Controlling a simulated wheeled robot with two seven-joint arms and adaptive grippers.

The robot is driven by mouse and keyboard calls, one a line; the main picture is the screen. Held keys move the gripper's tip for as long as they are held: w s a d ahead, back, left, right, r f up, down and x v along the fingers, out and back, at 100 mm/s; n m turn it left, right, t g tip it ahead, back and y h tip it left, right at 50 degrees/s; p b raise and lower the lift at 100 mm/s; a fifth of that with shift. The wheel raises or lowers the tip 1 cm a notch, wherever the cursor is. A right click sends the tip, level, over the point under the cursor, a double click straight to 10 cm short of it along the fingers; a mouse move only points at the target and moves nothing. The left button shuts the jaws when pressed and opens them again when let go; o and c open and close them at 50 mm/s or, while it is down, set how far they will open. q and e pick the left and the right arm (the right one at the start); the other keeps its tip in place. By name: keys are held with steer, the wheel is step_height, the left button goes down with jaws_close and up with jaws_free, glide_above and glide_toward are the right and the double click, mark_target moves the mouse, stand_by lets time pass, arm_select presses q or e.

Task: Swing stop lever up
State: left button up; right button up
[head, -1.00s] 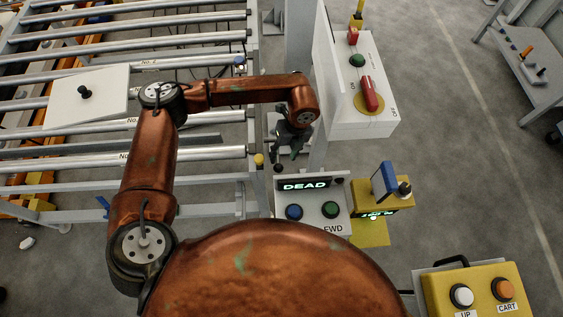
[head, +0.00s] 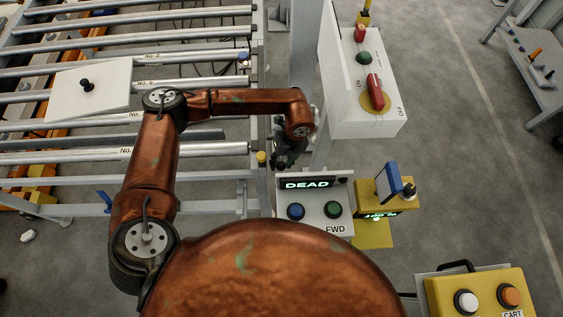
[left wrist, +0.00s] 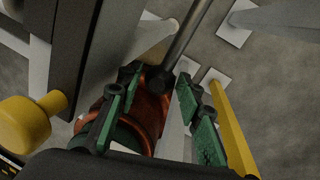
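My left gripper (head: 285,158) hangs beside the end of the roller frame, behind the DEAD panel; its fingers are hard to make out in the head view. In the left wrist view its two green fingers (left wrist: 158,76) are apart. A grey metal rod with a dark rounded end (left wrist: 160,80), which looks like the stop lever, reaches between the fingertips. I see no clear contact. The lever is not distinguishable in the head view. My right gripper is not in view.
A yellow knob (left wrist: 25,122) sits left of the fingers; one also shows in the head view (head: 261,157). The DEAD panel (head: 325,211) stands just in front. A white switch box (head: 370,115) is to the right, and roller rails (head: 200,150) lie left.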

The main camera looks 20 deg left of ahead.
mark_target(281, 159)
arm_select(q)
jaws_close()
steer(key=shift+w+r, duration=0.1)
steer(key=shift+r, duration=0.05)
stand_by(0.4)
steer(key=shift+w+a+r+g+h+p, duration=0.15)
steer(key=shift+r+g+h+p, duration=0.15)
steer(key=shift+r+g+p, duration=0.45)
steer(key=p+v, duration=0.2)
steer(key=shift+w+a+r, duration=0.15)
steer(key=shift+a+r, duration=0.05)
steer(key=shift+r, duration=0.15)
steer(key=shift+w+a+r+p, duration=0.15)
steer(key=shift+w+r+p, duration=0.2)
steer(key=shift+r+p, duration=0.3)
steer(key=shift+w+a+r+t+p, duration=0.3)
steer(key=shift+w+r+p, duration=0.25)
steer(key=shift+w+p, duration=0.15)
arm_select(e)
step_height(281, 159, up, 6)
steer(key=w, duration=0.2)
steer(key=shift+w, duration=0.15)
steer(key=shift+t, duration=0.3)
